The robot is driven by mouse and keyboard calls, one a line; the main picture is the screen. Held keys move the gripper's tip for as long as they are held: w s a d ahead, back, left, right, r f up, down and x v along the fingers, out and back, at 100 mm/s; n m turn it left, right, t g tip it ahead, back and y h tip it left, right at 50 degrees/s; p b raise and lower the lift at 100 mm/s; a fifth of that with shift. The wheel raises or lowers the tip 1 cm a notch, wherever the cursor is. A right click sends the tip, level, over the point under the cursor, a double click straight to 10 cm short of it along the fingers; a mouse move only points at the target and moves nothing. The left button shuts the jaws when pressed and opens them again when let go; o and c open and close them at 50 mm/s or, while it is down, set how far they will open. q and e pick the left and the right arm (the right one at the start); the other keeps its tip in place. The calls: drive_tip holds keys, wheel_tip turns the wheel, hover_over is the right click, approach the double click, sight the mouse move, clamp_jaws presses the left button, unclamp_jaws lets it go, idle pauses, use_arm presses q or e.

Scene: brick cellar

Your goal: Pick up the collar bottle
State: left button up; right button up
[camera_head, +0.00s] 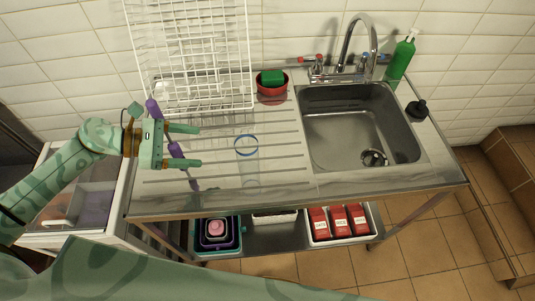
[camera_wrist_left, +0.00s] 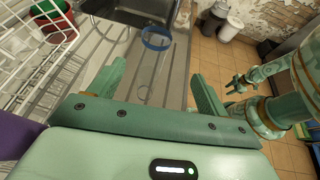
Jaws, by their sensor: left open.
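The collar bottle (camera_head: 248,170) appears to be the clear, see-through vessel with a blue ring near its top, standing on the ribbed drainboard. It also shows in the left wrist view, where its blue collar (camera_wrist_left: 156,38) is clearest and its clear body is hard to make out. My left gripper (camera_head: 201,146) is open and empty, left of the bottle, with its fingers pointing toward it. In the left wrist view the bottle lies ahead, between and beyond the fingertips (camera_wrist_left: 157,75). My right gripper (camera_wrist_left: 238,84) seems to show small at the right of that view; its jaw state is unclear.
A purple-and-grey stick-like item (camera_head: 153,108) lies close to my left gripper. A white wire rack (camera_head: 190,50) and red bowl (camera_head: 272,95) with a green sponge stand behind. The sink (camera_head: 360,130), faucet (camera_head: 350,45) and green bottle (camera_head: 401,58) are right. Drainboard right of the bottle is clear.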

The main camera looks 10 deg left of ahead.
sight(236, 148)
use_arm(q)
drive_tip(key=p+x, duration=0.1)
drive_tip(key=x, duration=0.5)
drive_tip(key=shift+w+d+r, duration=0.1)
drive_tip(key=shift+d, duration=0.15)
drive_tip(key=x, duration=0.4)
drive_tip(key=shift+w+d, duration=0.15)
drive_tip(key=shift+d, duration=0.1)
drive_tip(key=shift+w+d+f, duration=0.1)
drive_tip(key=shift+d+f, duration=0.1)
drive_tip(key=shift+f, duration=0.05)
drive_tip(key=x, duration=0.5)
drive_tip(key=shift+w+a+f+p, duration=0.1)
drive_tip(key=shift+w+a+p, duration=0.05)
drive_tip(key=shift+w+p, duration=0.2)
drive_tip(key=shift+s, duration=0.1)
drive_tip(key=c, duration=1.4)
use_arm(e)
drive_tip(key=shift+w+a+r, duration=0.1)
drive_tip(key=shift+a+r, duration=0.4)
drive_tip(key=shift+r, duration=0.4)
